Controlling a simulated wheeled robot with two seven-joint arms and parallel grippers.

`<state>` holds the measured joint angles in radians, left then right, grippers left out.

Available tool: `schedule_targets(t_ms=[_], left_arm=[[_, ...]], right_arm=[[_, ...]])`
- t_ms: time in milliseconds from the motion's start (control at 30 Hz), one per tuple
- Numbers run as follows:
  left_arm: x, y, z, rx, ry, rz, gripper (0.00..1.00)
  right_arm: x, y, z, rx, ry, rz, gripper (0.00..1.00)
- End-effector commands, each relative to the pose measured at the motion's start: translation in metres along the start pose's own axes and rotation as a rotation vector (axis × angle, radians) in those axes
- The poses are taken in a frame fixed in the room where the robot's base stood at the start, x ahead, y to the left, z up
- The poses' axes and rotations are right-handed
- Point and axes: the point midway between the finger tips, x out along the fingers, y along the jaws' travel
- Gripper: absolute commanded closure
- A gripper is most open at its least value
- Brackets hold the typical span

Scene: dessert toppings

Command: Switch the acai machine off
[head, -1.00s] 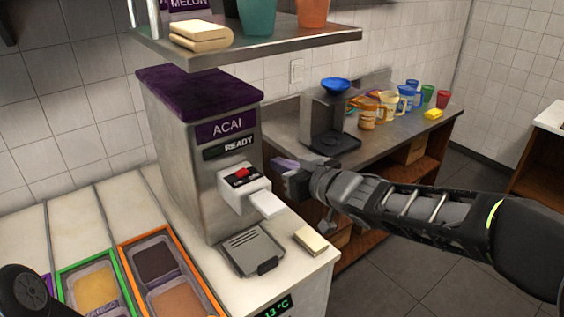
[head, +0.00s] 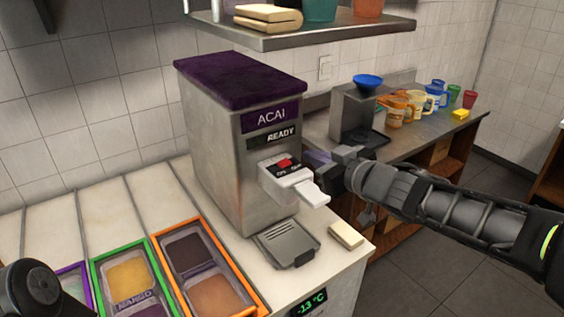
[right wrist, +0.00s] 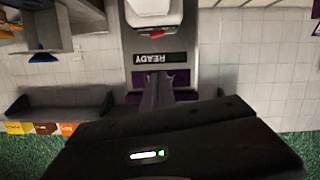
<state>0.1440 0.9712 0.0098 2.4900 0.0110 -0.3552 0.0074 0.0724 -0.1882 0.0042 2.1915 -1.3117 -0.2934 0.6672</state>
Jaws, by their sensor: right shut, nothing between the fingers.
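The acai machine (head: 230,150) is a grey box with a purple top and an ACAI label, standing on the counter. Its display (head: 271,137) reads READY. Below it a white housing carries a red switch (head: 284,163), with a pale lever (head: 311,194) at the front. My right gripper (head: 316,158) is shut and empty, just right of the switch and apart from it. In the right wrist view its closed fingers (right wrist: 158,92) point at the machine front, which appears upside down with the red switch (right wrist: 157,33). My left gripper is not in view.
A drip tray (head: 287,243) sits under the lever, with a cream block (head: 346,235) to its right. Topping tubs in orange and green frames (head: 160,240) lie at left. A shelf (head: 330,36) hangs above. A coffee machine (head: 352,115) and several mugs stand behind my right arm.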

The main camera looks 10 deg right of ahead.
Motion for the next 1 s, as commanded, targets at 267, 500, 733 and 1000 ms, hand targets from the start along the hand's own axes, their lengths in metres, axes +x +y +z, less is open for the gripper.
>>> schedule_targets(t_ms=[267,500,733,1000], left_arm=[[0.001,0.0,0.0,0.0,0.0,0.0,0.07],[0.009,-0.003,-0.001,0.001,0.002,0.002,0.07],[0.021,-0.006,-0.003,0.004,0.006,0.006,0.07],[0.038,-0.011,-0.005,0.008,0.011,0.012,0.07]], right_arm=[[0.002,0.0,0.0,0.001,0.0,-0.001,1.0],[0.023,-0.001,0.002,0.001,0.0,-0.002,1.0],[0.065,-0.002,0.003,0.001,0.0,-0.003,1.0],[0.106,-0.001,0.02,0.001,-0.001,0.0,1.0]])
